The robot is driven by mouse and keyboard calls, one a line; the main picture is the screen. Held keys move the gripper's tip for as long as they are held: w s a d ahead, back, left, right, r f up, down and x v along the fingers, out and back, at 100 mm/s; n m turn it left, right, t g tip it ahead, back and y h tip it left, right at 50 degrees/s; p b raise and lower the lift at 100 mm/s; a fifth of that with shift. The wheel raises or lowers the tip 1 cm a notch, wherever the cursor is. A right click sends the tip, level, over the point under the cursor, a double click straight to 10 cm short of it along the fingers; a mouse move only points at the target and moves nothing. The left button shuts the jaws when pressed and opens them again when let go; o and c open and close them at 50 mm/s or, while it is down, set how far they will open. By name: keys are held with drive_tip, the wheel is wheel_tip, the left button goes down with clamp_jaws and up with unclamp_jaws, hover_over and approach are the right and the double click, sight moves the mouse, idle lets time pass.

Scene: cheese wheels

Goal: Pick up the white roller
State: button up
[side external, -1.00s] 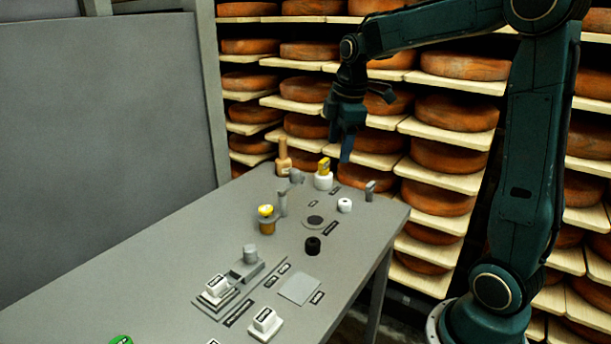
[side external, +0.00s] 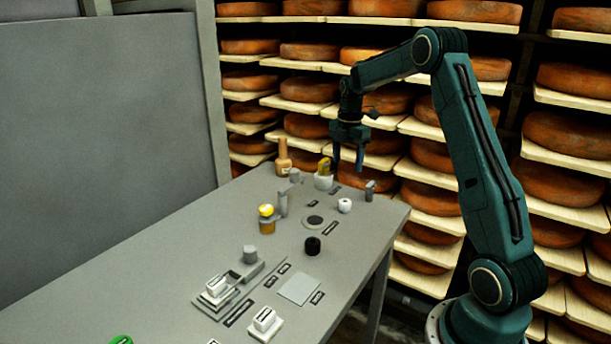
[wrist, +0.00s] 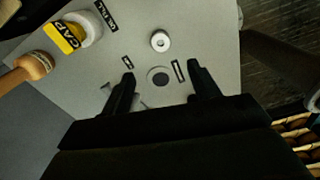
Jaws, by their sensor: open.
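The white roller (side external: 345,205) is a small white cylinder with a dark hole in its top. It stands on the grey table near the right edge in the side view. In the wrist view the white roller (wrist: 160,41) is ahead of the fingertips, beside the dark round disc. My gripper (side external: 348,160) is open and empty above the far end of the table, with its fingers pointing down. In the wrist view my gripper (wrist: 161,76) shows two dark fingers spread apart, with the roller beyond them and not touching them.
A black roller (side external: 313,246) stands nearer the camera. The dark disc (wrist: 158,76) is flat. Cheese shelves rise behind the table.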

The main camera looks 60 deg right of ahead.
hover_over(345, 201)
drive_tip(key=shift+f, duration=4.3)
drive_tip(key=shift+f, duration=2.6)
drive_tip(key=c, duration=1.1)
drive_tip(key=shift+o, duration=0.2)
drive_tip(key=shift+r, duration=0.15)
wheel_tip(345, 201, up, 20)
